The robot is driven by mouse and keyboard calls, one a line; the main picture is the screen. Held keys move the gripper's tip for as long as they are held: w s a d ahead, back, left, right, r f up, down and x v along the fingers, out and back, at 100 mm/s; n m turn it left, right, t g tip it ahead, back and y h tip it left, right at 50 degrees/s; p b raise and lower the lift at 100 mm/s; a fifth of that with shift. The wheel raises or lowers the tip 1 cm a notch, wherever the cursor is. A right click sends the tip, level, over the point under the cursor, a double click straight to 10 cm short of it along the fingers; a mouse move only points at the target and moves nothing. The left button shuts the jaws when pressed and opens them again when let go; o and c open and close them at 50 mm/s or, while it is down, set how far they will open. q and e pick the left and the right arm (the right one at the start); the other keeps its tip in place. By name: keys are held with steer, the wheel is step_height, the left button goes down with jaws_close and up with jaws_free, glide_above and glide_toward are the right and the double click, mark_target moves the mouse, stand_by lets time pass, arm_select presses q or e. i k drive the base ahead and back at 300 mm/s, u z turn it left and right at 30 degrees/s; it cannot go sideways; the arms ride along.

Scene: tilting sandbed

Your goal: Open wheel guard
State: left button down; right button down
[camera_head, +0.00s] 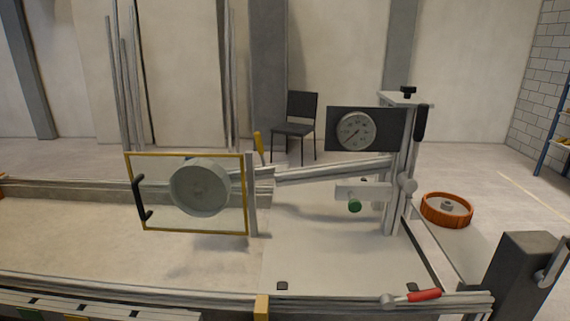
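The wheel guard (195,233) is a clear panel in a yellow frame, left of the middle in the head view. It stands upright in front of a grey wheel (201,188), which shows through it. A black bar handle (142,198) sits on the guard's left side. The guard's right edge meets a grey upright post (252,195). The panel covers the wheel from the front. Neither of my grippers is in the head view, and nothing touches the guard or its handle.
A round dial (355,131) on a dark plate, a green knob (355,205) and a black-handled lever (420,124) are right of the guard. A red-handled lever (424,295) lies on the front rail. An orange wheel (446,210) is beyond. The sandbed is clear left of the guard.

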mark_target(144, 216)
steer(key=u, duration=0.5)
steer(key=k, duration=0.6)
steer(key=u, duration=1.1)
steer(key=i, duration=1.25)
steer(key=z, duration=0.4)
